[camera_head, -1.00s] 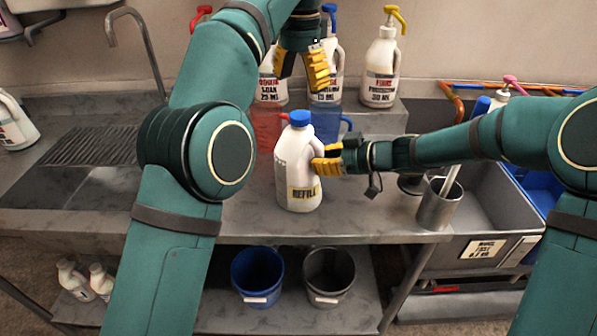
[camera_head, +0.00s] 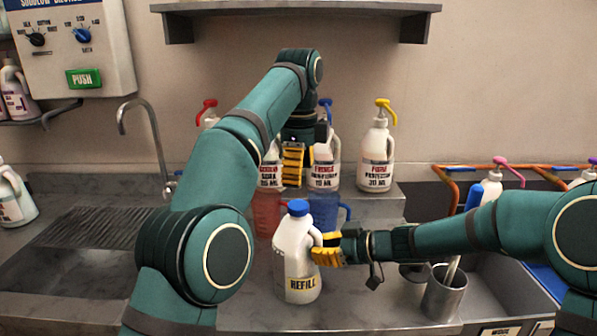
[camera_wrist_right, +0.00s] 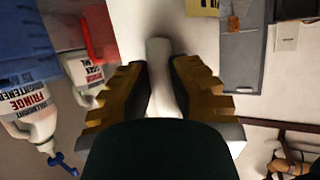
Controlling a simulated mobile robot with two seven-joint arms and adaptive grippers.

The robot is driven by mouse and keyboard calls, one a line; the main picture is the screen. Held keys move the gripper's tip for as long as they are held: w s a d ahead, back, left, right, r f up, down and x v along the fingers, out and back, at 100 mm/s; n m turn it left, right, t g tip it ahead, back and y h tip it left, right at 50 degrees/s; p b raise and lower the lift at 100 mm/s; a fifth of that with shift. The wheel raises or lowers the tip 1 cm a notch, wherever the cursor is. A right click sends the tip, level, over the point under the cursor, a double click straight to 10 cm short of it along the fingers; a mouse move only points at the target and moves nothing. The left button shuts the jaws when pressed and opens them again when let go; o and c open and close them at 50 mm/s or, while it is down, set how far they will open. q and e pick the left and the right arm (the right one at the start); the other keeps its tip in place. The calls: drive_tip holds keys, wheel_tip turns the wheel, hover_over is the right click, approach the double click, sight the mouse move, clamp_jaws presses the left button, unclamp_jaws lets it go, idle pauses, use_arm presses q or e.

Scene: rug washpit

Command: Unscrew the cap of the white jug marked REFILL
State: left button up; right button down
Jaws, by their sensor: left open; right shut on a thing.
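The white jug marked REFILL (camera_head: 297,262) stands upright on the steel counter, its blue cap (camera_head: 298,207) in place on top. My right gripper (camera_head: 328,250) is shut on the jug's handle from the right side. In the right wrist view, the white handle (camera_wrist_right: 160,75) runs between the two yellow fingers. My left gripper (camera_head: 294,166) is open, pointing down above and slightly behind the cap, apart from it. Nothing shows between its fingers.
Pump bottles marked SOAK (camera_head: 270,172), FRINGE (camera_head: 324,172) and another with a yellow pump (camera_head: 377,158) stand on a raised ledge behind. A steel cup (camera_head: 444,295) stands at right.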

sight(298, 205)
use_arm(q)
drive_tip(key=m, duration=0.7)
use_arm(e)
drive_tip(key=shift+f, duration=0.15)
use_arm(q)
drive_tip(key=m, duration=0.3)
drive_tip(key=shift+m, duration=0.3)
drive_tip(key=m, duration=0.4)
drive_tip(key=shift+f, duration=4.05)
use_arm(e)
drive_tip(key=shift+s, duration=0.1)
